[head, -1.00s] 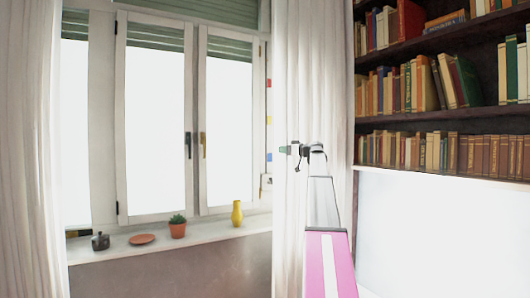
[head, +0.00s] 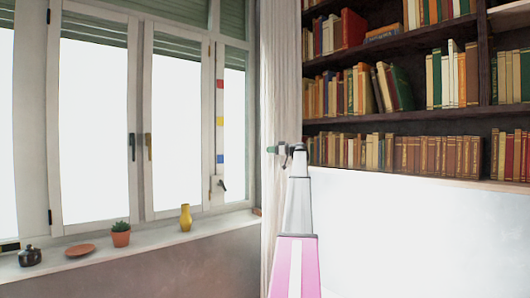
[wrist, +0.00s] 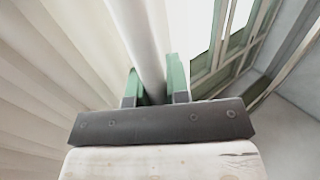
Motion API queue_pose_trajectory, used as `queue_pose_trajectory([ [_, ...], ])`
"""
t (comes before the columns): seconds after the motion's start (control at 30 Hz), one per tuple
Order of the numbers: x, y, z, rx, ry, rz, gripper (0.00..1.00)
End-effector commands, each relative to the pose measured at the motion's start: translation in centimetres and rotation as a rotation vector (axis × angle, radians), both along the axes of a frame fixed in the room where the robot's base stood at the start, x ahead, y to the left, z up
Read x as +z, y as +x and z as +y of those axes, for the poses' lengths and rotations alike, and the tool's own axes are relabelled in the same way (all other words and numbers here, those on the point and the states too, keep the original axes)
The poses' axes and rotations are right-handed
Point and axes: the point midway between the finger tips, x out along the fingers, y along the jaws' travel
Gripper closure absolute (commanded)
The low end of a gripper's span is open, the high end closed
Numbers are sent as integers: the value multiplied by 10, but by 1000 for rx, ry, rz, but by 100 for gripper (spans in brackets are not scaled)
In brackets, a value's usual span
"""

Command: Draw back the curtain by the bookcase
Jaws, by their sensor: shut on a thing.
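The white curtain by the bookcase (head: 281,75) hangs as a narrow bunch of folds between the window (head: 150,120) and the bookcase (head: 400,125). My gripper (head: 272,150) is at the curtain's window-side edge, about mid-height in the head view. In the wrist view, the green fingers of my gripper (wrist: 157,82) are shut on a pale vertical fold of the curtain (wrist: 140,35). More pleated curtain fills the left of that view.
The windowsill (head: 150,237) holds a dark small pot (head: 30,257), a terracotta dish (head: 79,250), a potted cactus (head: 121,234) and a yellow vase (head: 186,217), all left of my arm. A bare white panel (head: 420,235) lies below the bookshelves.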

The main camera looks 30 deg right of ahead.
Motion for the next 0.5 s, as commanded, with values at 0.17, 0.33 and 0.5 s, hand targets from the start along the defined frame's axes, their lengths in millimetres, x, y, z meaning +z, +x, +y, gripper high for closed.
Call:
queue_pose_trajectory([
  [0.17,-1,0,-5,0,-1,1,100],
  [0.33,-1,0,-5,0,-1,1,100],
  [0.5,0,0,-4,0,-1,1,61],
])
